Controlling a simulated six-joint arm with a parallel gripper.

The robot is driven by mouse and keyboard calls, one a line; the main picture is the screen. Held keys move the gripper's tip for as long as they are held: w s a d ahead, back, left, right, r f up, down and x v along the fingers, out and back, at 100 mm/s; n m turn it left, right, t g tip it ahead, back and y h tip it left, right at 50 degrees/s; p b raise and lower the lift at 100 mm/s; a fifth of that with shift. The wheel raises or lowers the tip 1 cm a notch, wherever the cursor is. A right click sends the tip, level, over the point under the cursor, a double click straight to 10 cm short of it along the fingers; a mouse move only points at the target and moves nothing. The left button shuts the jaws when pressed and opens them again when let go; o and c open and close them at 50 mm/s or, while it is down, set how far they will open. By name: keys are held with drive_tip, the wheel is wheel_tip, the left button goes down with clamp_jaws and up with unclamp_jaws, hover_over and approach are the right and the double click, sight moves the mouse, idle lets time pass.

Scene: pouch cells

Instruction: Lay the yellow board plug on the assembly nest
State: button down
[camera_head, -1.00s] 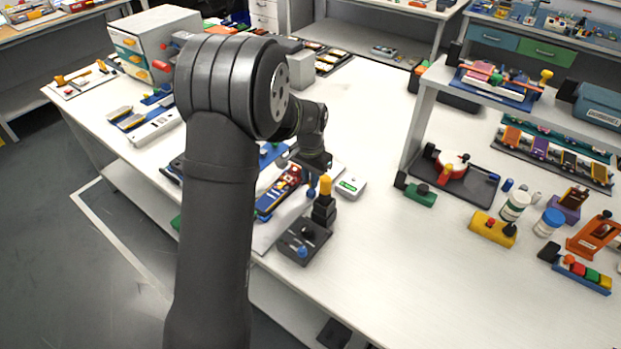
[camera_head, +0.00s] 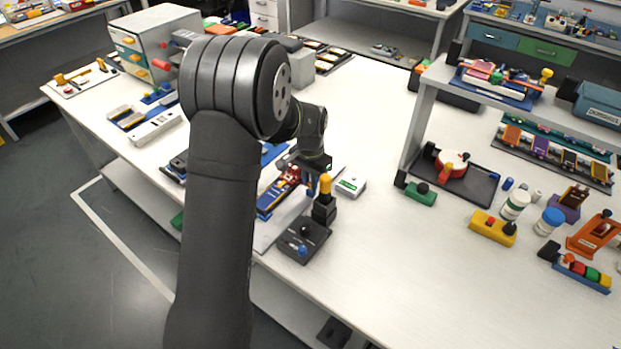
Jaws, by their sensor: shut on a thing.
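My gripper (camera_head: 311,186) points down over the left part of the white bench and is shut on a small piece. That piece is mostly hidden and too small to make out; I take it to be the yellow board plug. A long blue and dark fixture with red parts (camera_head: 277,197), seemingly the assembly nest, lies just left of and below the gripper. My arm hides part of it, and I cannot tell whether the held piece touches it.
A white box with a green label (camera_head: 350,184) sits just right. A raised shelf (camera_head: 424,120) stands further right. The bench's middle is largely clear.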

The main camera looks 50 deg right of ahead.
drive_tip(key=shift+f, duration=0.35)
drive_tip(key=c, duration=1.3)
unclamp_jaws()
drive_tip(key=shift+r, duration=0.1)
wheel_tip(320, 180, up, 17)
drive_tip(key=shift+r, duration=0.15)
